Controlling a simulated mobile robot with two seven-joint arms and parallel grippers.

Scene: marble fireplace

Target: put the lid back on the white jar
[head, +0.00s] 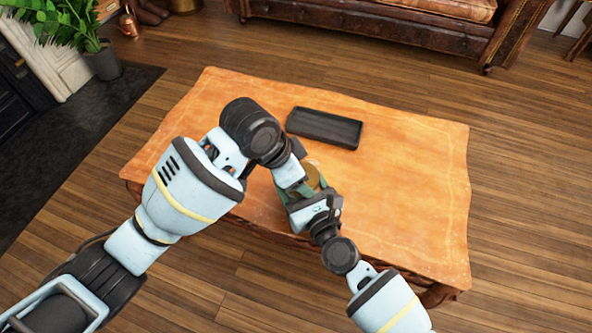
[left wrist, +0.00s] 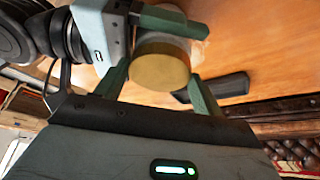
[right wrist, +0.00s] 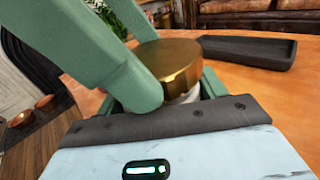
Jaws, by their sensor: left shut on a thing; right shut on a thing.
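The gold lid (right wrist: 167,66) is at the top of the white jar (right wrist: 191,97) in the right wrist view; I cannot tell whether it rests fully on the rim. My left gripper (left wrist: 160,78) has its green fingers on either side of the lid (left wrist: 160,66) and is shut on it. My right gripper (right wrist: 158,102) is shut on the jar, low around its body. In the head view both grippers meet over the table, and the lid (head: 313,172) shows only in part. The jar is mostly hidden there by my arms and fingers.
A black tray (head: 325,128) lies empty on the wooden table (head: 415,185), just behind the grippers. The table's right side is clear. A leather sofa (head: 400,22) stands beyond the table, and a potted plant (head: 103,62) is on the floor at upper left.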

